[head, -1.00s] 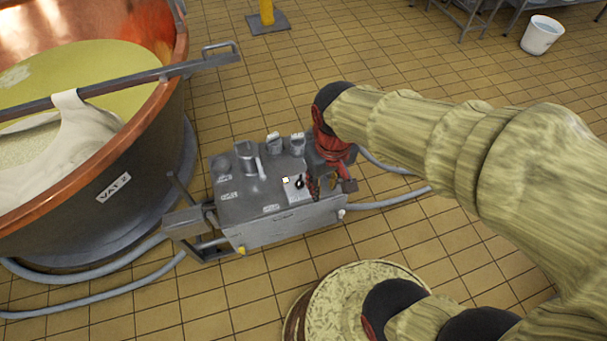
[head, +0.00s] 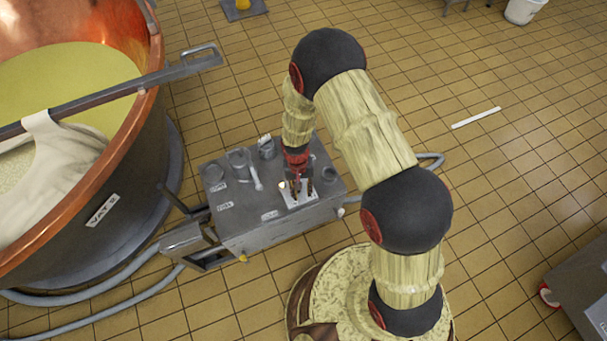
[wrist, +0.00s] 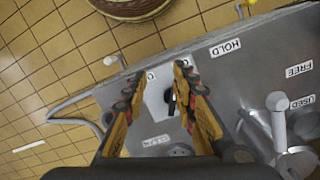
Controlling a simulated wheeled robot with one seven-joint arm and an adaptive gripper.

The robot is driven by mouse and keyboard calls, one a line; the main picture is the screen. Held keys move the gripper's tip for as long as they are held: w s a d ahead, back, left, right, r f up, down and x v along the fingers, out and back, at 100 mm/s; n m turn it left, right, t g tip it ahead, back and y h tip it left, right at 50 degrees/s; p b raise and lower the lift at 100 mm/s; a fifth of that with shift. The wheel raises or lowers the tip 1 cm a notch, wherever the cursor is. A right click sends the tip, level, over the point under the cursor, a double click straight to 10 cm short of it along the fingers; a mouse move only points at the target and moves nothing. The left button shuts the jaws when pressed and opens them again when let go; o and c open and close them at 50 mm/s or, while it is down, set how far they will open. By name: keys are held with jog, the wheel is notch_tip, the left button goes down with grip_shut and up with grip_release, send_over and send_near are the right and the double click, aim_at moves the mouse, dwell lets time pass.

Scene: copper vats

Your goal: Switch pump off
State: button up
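A grey metal pump cart (head: 235,222) stands beside the copper vat. On its top is a white switch plate (head: 301,203) with a small pale light (head: 282,185) at its left edge. In the wrist view the white switch plate (wrist: 155,100) carries a black knob (wrist: 169,97). My gripper (head: 299,188) points down over the plate. In the wrist view my gripper (wrist: 155,82) is open, with one finger on each side of the knob and a gap between them. I cannot tell whether a fingertip touches the knob. The fingers hide parts of the plate and its lettering.
The cart top (wrist: 235,75) has labels reading HOLD, FREE, USED and CLEAN. The copper vat (head: 150,75) is at left. Hoses (head: 90,297) run along the floor. Tiled floor at right is mostly clear.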

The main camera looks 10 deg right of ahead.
jog(key=shift+m+t+y, duration=0.3)
jog(key=shift+m+t, duration=0.5)
jog(key=w, duration=0.4)
jog(key=w+a, duration=0.1)
jog(key=w, duration=0.1)
jog(key=shift+w+r, duration=0.1)
jog(key=shift+w, duration=0.05)
notch_tip(320, 180, down, 8)
jog(key=shift+r+b, duration=0.15)
jog(key=shift+b, duration=1)
jog(key=c, duration=0.3)
jog(key=c, duration=0.4)
grip_shut()
